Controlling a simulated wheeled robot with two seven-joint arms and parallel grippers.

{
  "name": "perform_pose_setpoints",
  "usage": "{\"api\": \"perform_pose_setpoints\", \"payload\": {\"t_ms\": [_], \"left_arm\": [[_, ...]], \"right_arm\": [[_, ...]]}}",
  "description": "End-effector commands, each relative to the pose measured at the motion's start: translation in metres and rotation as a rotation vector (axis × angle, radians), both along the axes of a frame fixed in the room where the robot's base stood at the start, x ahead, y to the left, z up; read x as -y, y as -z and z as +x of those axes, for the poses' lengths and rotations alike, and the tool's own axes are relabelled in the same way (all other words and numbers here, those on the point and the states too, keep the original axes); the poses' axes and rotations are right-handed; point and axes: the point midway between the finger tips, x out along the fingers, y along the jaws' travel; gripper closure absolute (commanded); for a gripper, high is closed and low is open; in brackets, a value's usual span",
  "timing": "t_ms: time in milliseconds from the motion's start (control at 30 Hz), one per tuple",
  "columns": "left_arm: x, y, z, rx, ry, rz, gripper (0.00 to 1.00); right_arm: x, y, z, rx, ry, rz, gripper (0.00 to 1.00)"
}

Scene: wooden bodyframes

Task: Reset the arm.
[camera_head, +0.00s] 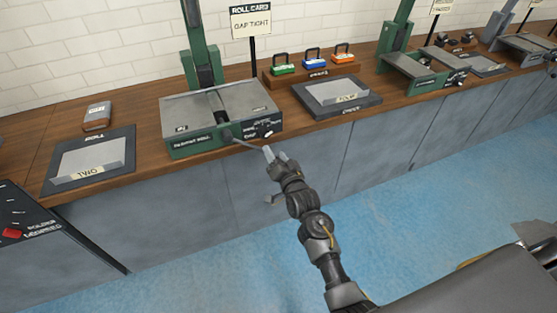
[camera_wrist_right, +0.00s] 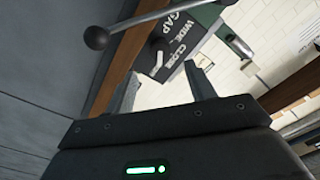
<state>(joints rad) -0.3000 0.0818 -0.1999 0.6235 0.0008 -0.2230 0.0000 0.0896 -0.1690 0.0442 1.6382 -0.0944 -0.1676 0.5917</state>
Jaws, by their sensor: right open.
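My right arm reaches up from the bottom of the head view. Its gripper (camera_head: 275,154) is in front of the green machine on the bench, near the front edge. In the right wrist view the two fingers (camera_wrist_right: 165,85) stand apart with nothing between them. A grey lever with a dark ball knob (camera_wrist_right: 97,37) passes just beyond the fingers there. In the head view this lever (camera_head: 247,143) sticks out from the machine's front towards my gripper; I cannot tell whether they touch. My left gripper is in neither view.
The green machine (camera_head: 180,150) has a dial panel marked gap, wide and close (camera_wrist_right: 178,45). A tray marked two (camera_head: 120,170) lies to its left, another tray (camera_head: 360,108) to its right. The blue floor (camera_head: 400,215) in front is mostly clear.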

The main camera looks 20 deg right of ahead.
Motion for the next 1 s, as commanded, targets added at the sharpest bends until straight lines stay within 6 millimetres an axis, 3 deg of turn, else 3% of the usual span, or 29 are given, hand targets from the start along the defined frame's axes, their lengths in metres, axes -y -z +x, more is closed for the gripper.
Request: {"api": "perform_pose_setpoints", "payload": {"t_ms": [233,833,867,933,1000], "left_arm": [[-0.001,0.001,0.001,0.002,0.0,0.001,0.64],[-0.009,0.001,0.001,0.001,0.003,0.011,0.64],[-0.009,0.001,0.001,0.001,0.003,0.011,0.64],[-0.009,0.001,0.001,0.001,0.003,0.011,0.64],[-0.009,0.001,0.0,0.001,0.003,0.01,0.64]], "right_arm": [[0.001,0.0,-0.021,0.0,0.0,0.001,0.45],[0.002,0.0,-0.022,0.002,0.001,-0.051,0.45],[0.001,0.008,-0.022,-0.012,0.001,-0.084,0.45],[-0.005,0.04,-0.022,-0.076,-0.015,-0.151,0.45],[-0.012,0.085,-0.027,-0.16,-0.046,-0.226,0.45]]}}
